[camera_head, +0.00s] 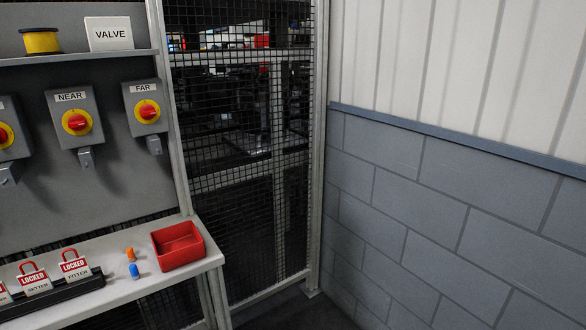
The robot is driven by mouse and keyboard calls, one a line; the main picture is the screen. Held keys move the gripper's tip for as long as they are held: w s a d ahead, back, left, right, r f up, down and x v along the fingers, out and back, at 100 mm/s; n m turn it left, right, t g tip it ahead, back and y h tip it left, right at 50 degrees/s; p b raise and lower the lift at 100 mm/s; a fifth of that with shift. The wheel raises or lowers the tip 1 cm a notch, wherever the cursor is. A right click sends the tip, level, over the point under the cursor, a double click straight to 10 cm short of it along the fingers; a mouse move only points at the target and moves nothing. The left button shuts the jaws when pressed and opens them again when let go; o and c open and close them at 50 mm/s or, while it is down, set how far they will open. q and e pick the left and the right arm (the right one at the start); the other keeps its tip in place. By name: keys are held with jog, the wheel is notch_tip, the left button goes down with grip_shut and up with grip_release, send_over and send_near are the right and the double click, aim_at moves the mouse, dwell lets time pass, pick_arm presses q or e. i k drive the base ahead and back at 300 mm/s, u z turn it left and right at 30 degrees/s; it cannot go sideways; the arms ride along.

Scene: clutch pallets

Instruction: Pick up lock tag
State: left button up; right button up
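Red-and-white lock tags marked LOCKED stand in a black rack on the grey bench at the lower left of the head view. One lock tag (75,266) reads FITTER. Another lock tag (34,279) to its left reads SETTER. A third lock tag (4,294) is cut off by the left edge. The two full tags stand upright, each with a red shackle on top. Neither of my grippers shows in this view.
A red open bin (178,247) sits at the bench's right end, beside small orange and blue plugs (133,268). Switch boxes marked NEAR (76,121) and FAR (148,110) hang above. A mesh fence (245,150) and block wall (440,220) stand to the right.

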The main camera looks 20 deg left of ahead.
aim_at(38, 281)
jog(key=u, duration=1.15)
jog(key=i, duration=1.15)
jog(key=u, duration=1.3)
jog(key=i, duration=0.3)
jog(key=u, duration=0.05)
